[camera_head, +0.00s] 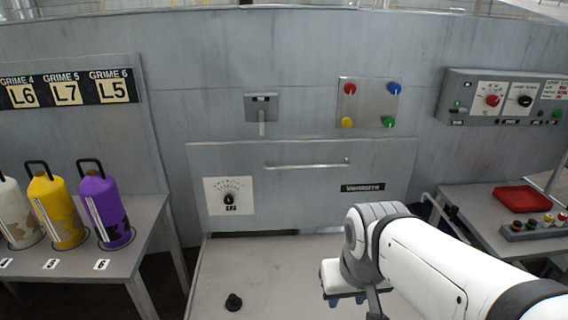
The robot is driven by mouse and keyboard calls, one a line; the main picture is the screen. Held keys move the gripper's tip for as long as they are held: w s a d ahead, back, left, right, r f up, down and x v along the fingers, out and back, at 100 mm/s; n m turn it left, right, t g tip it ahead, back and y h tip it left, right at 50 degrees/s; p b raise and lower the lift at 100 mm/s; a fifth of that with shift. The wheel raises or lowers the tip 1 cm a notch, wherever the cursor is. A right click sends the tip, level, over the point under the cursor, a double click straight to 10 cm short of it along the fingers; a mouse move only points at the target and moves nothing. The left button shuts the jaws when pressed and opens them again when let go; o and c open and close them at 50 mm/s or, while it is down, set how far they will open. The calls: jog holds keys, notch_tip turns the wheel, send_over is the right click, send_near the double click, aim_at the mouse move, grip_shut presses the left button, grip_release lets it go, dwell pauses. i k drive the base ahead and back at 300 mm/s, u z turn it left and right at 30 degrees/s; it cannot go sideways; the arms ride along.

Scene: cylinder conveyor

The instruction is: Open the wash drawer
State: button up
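The wash drawer appears to be the wide grey metal front (300,207) in the middle of the wall, with a horizontal bar handle (306,166) near its upper edge. The front looks upright and close to the wall; no drawer interior shows. A white dial plate (229,196) and a dark label (362,188) are on it. My gripper (346,299) is at the lower centre right, nearer than the drawer front and below the handle, apart from it. Its blue-tipped fingers show only partly, and I cannot tell their opening. Nothing is visibly held.
Left, a table (125,262) holds white, yellow and purple bottles. Right, a bench (480,212) carries a red tray (522,199) and buttons. A spout (262,115) and coloured knobs are above.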

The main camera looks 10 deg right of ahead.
aim_at(290, 183)
jog(key=z, duration=0.2)
jog(key=i, duration=0.85)
jog(key=u, duration=0.1)
